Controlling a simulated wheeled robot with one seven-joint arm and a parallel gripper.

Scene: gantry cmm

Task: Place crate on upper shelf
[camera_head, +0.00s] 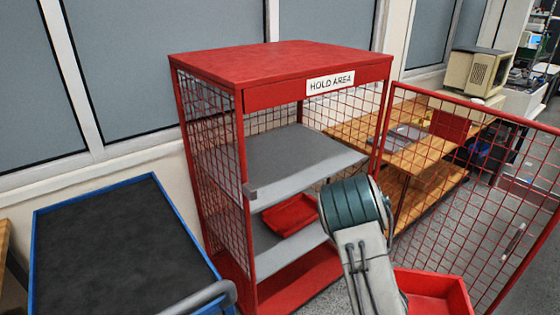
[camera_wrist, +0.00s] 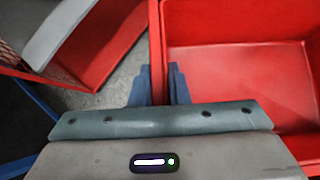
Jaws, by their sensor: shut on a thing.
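A red crate (camera_head: 436,284) shows at the bottom right of the head view, partly behind my arm and cut by the frame edge. In the wrist view the crate (camera_wrist: 240,75) fills the right side, open and empty where visible. My gripper (camera_wrist: 158,78) is shut on its left wall, with a blue finger on each side. My arm hides the gripper in the head view. The grey upper shelf (camera_head: 285,155) of the red HOLD AREA cabinet is bare. I cannot tell how high the crate is held.
Another red crate (camera_head: 294,215) sits on the lower grey shelf (camera_head: 268,257). The cabinet's mesh door (camera_head: 470,190) stands open to the right. A blue-edged cart (camera_head: 115,250) with a black top stands at left. A wooden bench (camera_head: 400,150) is behind the door.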

